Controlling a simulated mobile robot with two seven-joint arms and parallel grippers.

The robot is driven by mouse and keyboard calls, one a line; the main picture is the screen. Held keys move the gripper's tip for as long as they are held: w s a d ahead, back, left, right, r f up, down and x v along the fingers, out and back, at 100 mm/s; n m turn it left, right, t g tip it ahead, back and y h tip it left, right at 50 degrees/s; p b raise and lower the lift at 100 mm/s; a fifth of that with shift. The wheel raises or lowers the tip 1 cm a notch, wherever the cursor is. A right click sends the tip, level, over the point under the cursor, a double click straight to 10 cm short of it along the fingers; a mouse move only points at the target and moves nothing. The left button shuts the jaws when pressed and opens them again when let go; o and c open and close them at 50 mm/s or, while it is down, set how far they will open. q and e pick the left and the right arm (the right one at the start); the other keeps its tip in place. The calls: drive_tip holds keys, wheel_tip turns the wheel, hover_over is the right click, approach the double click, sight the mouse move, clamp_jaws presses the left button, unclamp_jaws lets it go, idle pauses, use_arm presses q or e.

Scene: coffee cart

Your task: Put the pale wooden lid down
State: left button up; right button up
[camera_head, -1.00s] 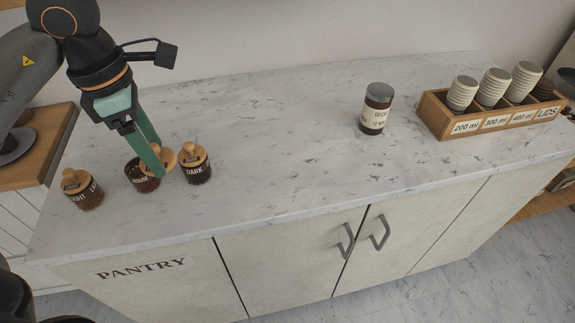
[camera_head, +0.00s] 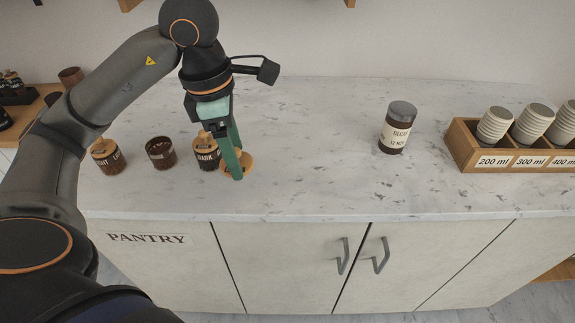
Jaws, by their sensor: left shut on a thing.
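The pale wooden lid (camera_head: 247,162) is between the green fingers of my left gripper (camera_head: 237,172), just right of the DARK jar. The fingers hide part of it. It is at or just above the marble counter (camera_head: 310,150); I cannot tell if it touches. The middle jar (camera_head: 160,153) stands open, with dark contents, left of the gripper. The DARK jar (camera_head: 207,155) and the left jar (camera_head: 107,157) have their wooden lids on. My right gripper is not in view.
A wooden cup box (camera_head: 462,143) with several cups is at the far right. The counter between the lid and the DECAF jar is clear.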

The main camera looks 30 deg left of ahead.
use_arm(q)
drive_tip(key=w+f+p, duration=0.2)
drive_tip(key=w+f, duration=0.2)
drive_tip(key=w, duration=0.5)
hover_over(281, 166)
drive_tip(key=f, duration=0.5)
drive_tip(key=shift+s+f, duration=0.3)
drive_tip(key=shift+f, duration=0.05)
wheel_tip(281, 166, down, 3)
drive_tip(key=shift+w+f+p, duration=0.1)
drive_tip(key=shift+p, duration=0.25)
drive_tip(key=shift+a+f, duration=0.1)
drive_tip(key=shift+f, duration=0.1)
drive_tip(key=o, duration=1.3)
drive_tip(key=shift+r, duration=0.1)
drive_tip(key=shift+r, duration=0.2)
drive_tip(key=r, duration=0.7)
drive_tip(key=s+a+r+b, duration=0.1)
drive_tip(key=r, duration=0.3)
drive_tip(key=shift+r, duration=0.35)
